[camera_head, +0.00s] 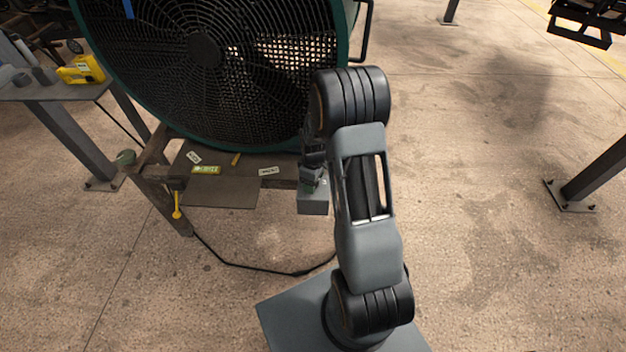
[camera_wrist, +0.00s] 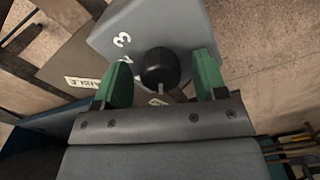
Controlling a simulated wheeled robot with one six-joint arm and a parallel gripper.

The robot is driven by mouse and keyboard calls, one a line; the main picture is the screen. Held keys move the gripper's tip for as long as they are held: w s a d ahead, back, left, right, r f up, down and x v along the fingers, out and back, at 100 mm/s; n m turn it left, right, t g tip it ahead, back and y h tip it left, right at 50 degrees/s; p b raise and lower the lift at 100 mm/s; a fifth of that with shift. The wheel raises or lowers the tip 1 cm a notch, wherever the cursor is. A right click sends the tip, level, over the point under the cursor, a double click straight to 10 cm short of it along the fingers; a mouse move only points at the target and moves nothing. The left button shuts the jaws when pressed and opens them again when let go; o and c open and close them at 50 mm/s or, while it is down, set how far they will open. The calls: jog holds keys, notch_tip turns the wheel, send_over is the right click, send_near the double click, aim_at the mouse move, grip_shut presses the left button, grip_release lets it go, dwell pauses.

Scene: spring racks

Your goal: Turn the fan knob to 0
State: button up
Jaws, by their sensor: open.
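The fan (camera_head: 205,50) is a large black grille in a dark green ring at the upper left of the head view. Its grey control box (camera_head: 313,203) sits low in front, partly hidden by my arm. In the wrist view the box (camera_wrist: 185,25) carries white markings, one reading 3. The black round knob (camera_wrist: 158,68) shows a small light pointer mark at its lower edge. My gripper (camera_wrist: 163,82) is open, with one green finger on each side of the knob and visible gaps between. Some markings are hidden, and I cannot see the 0.
A yellow device (camera_head: 82,69) lies on a table at the left. A metal post (camera_head: 598,172) stands at the right. A black cable (camera_head: 265,270) runs along the floor below the fan. The floor at the right is mostly clear.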

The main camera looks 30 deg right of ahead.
notch_tip(320, 180, up, 14)
jog(key=p, duration=0.1)
dwell(0.5)
jog(key=shift+f, duration=0.1)
dwell(0.4)
jog(key=s+a+r+m+t+p, duration=0.1)
jog(key=s+a+r+m+p, duration=0.3)
jog(key=s+r, duration=0.4)
jog(key=s+a+r+m+t+p, duration=0.2)
jog(key=s+a+r+m+p, duration=0.1)
jog(key=s+r, duration=0.5)
notch_tip(320, 180, up, 3)
jog(key=a+p, duration=0.1)
jog(key=a, duration=0.1)
jog(key=shift+a+m+t+p, duration=0.3)
jog(key=shift+a+m, duration=0.1)
jog(key=shift+s+r, duration=0.1)
jog(key=shift+c, duration=0.2)
dwell(1.5)
